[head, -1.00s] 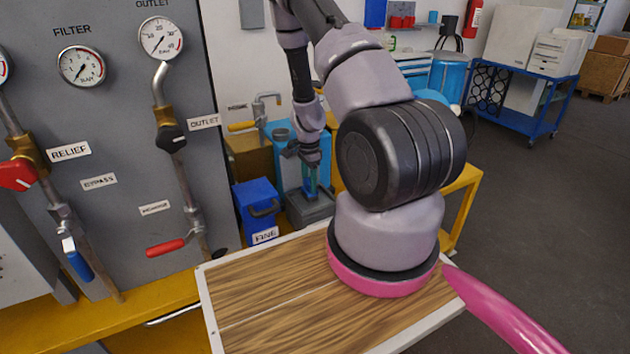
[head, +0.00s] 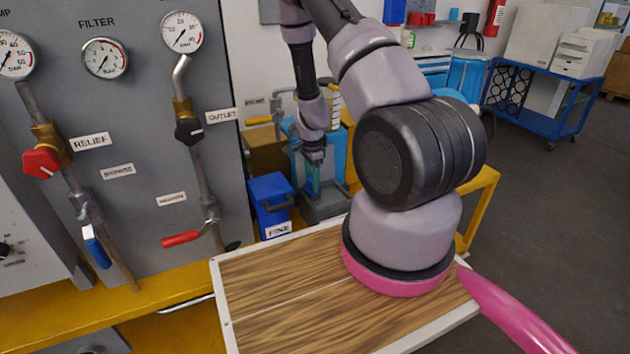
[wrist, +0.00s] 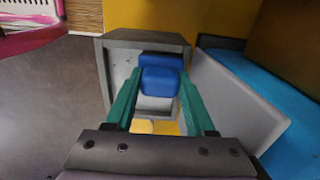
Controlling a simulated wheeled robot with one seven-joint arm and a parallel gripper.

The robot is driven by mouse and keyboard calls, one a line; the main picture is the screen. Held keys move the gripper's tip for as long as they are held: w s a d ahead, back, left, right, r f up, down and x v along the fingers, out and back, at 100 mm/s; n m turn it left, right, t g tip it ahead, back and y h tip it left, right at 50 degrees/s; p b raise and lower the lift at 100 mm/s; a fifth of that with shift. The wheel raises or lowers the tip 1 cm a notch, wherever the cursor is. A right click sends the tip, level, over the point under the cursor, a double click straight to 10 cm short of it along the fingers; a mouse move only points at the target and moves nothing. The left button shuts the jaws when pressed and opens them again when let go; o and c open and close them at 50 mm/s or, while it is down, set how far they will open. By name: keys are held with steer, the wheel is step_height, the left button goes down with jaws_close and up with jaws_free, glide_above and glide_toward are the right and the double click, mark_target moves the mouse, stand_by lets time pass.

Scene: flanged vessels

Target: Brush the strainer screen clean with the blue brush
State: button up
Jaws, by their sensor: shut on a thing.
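My gripper (head: 315,180) hangs low at the back, its teal fingers above a grey open-topped holder (head: 325,208). In the wrist view my gripper (wrist: 160,82) is shut on a blue block-like thing (wrist: 160,80), which looks like the blue brush seen from above. The blue thing is over or inside the grey walls of the holder (wrist: 117,62); I cannot tell whether it touches the bottom. Its bristles are hidden. I cannot make out the strainer screen in either view.
A blue bin labelled FINE (head: 270,205) stands just left of the holder. A blue container (head: 335,155) is close behind. A grey panel with gauges and valves (head: 150,120) rises at the left.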

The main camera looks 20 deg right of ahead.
steer(key=shift+d, duration=0.1)
steer(key=shift+d+f, duration=0.15)
steer(key=shift+d, duration=1.6)
steer(key=shift+d, duration=0.1)
steer(key=shift+w+d, duration=0.1)
steer(key=shift+d, duration=1.75)
steer(key=shift+s+a+f, duration=0.1)
steer(key=shift+s+a, duration=0.6)
steer(key=shift+a, duration=0.3)
steer(key=shift+s+a, duration=0.7)
steer(key=shift+a, duration=0.25)
steer(key=shift+d, duration=0.1)
